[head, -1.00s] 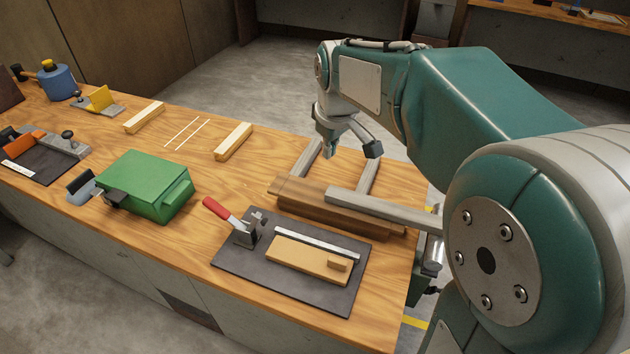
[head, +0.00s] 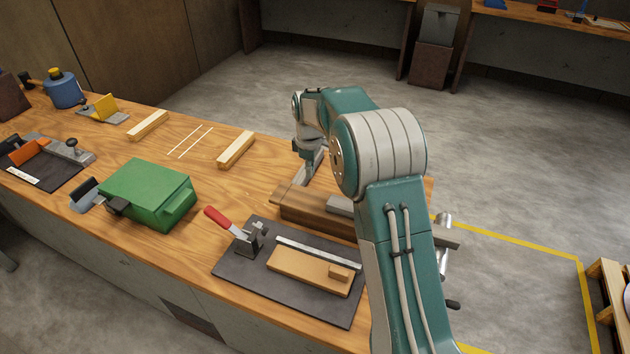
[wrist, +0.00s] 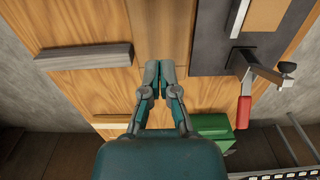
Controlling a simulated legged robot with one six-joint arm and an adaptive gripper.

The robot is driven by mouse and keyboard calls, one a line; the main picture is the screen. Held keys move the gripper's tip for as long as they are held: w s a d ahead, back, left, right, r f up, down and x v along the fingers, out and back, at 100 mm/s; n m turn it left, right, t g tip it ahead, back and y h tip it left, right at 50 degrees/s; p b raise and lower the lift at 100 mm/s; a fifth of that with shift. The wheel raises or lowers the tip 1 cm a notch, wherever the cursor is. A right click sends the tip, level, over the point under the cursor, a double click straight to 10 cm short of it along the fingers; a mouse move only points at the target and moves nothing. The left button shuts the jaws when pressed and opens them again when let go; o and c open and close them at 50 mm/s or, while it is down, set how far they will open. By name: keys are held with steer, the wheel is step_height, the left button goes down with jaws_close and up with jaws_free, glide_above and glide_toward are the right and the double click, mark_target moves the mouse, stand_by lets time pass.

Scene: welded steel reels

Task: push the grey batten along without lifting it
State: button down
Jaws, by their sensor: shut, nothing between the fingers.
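Another grey length (head: 318,160) runs back from the timber. The brown timber (head: 292,201) also shows in the wrist view (wrist: 162,28), with a grey length (wrist: 83,55) left of it. My gripper (head: 307,180) is at the timber's left end, fingers down. In the wrist view my gripper (wrist: 159,73) is shut and empty over the timber; I cannot tell whether it touches.
A dark plate (head: 240,270) with a red-handled clamp (head: 228,226) and a tan block (head: 300,273) lies in front. A green box (head: 150,190) stands to the left.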

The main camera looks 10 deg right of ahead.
mark_target(323, 204)
step_height(323, 204, down, 8)
steer(key=shift+a+f, duration=0.1)
steer(key=shift+a, duration=0.05)
steer(key=s+d, duration=0.1)
steer(key=d, duration=0.1)
steer(key=shift+s+d+f, duration=0.1)
steer(key=shift+s+d, duration=0.25)
steer(key=shift+s, duration=0.05)
steer(key=shift+s+d, duration=0.2)
steer(key=shift+d, duration=0.25)
steer(key=shift+s, duration=0.1)
steer(key=s+d, duration=0.1)
steer(key=d, duration=0.1)
steer(key=s+d, duration=0.2)
steer(key=d, duration=0.1)
steer(key=s+d, duration=0.2)
steer(key=d, duration=0.1)
steer(key=shift+a, duration=0.15)
